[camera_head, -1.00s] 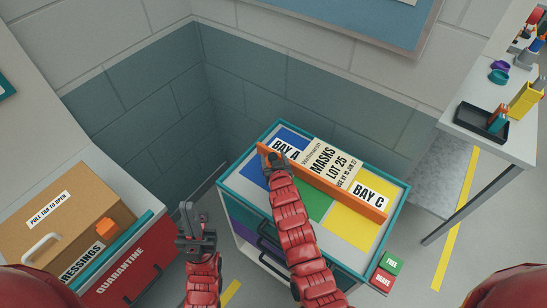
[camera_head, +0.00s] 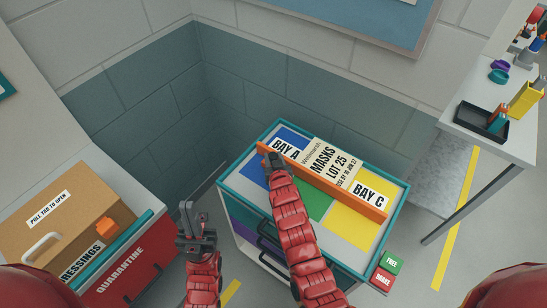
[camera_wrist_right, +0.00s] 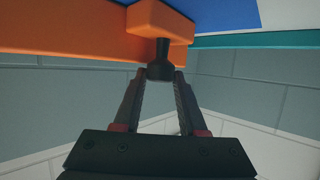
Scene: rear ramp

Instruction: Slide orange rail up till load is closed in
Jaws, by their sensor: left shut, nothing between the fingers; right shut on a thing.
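The orange rail (camera_head: 325,184) lies across the teal-edged cart top (camera_head: 396,215), over coloured bays. The cream load marked MASKS LOT 25 (camera_head: 325,157) stands at the rail's far side, between the BAY A and BAY C labels. Whether rail and load touch is unclear. My right gripper (camera_head: 272,160) is at the rail's left end. In the right wrist view its fingers (camera_wrist_right: 159,78) are shut on a dark knob (camera_wrist_right: 159,64) under the rail's orange end block (camera_wrist_right: 160,20). My left gripper (camera_head: 197,218) is shut and empty, left of the cart and apart from it.
A red QUARANTINE bin (camera_head: 130,272) with a cardboard box (camera_head: 60,212) stands at the left. Block walls close in behind the cart. A white table (camera_head: 495,135) stands at the right. FREE and BRAKE pedals (camera_head: 387,270) sit at the cart's front right corner.

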